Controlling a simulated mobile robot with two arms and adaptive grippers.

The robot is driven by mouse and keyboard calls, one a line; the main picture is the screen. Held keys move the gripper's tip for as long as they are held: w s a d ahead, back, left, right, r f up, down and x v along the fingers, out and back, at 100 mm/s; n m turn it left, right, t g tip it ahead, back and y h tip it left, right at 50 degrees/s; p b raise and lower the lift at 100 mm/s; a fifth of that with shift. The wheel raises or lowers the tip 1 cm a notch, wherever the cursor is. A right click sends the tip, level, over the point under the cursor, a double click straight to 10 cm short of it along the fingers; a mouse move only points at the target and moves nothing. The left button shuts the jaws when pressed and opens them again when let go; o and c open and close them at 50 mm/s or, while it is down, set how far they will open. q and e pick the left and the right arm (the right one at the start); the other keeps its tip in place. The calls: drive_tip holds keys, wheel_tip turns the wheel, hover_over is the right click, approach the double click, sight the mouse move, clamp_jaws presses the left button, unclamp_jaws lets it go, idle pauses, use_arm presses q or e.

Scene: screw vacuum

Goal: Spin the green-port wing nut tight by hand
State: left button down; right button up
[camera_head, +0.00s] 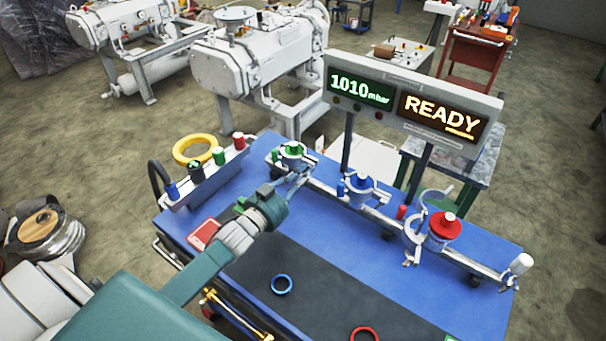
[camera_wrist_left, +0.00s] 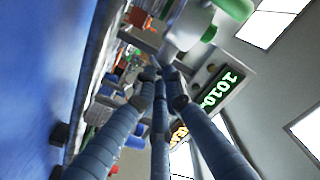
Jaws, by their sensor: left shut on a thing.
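The green port (camera_head: 291,151), with a green cap on a metal pipe, stands at the far left of the pipe on the blue bench (camera_head: 250,262). My left gripper (camera_head: 299,172) reaches in from the left, its fingers together just right of and below the green cap. It is shut on a small part there, apparently the wing nut, which the fingers mostly hide. In the left wrist view the fingers (camera_wrist_left: 152,74) converge beside a pale metal part (camera_wrist_left: 188,28), with the green cap (camera_wrist_left: 235,8) above right. My right gripper is not in view.
The blue port (camera_head: 360,186) and red port (camera_head: 442,227), the latter with an open clamp (camera_head: 415,238), stand further right along the pipe. A display (camera_head: 410,102) reads 1010 mbar and READY. Blue (camera_head: 282,284) and red rings lie on the dark mat. A caddy (camera_head: 205,180) stands left.

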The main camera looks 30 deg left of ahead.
use_arm(q)
drive_tip(key=shift+f, duration=0.15)
drive_tip(key=c, duration=1.8)
unclamp_jaws()
drive_tip(key=s, duration=0.4)
drive_tip(key=s+a, duration=0.1)
drive_tip(key=s, duration=0.7)
drive_tip(key=shift+a, duration=0.35)
drive_tip(key=shift+r, duration=0.2)
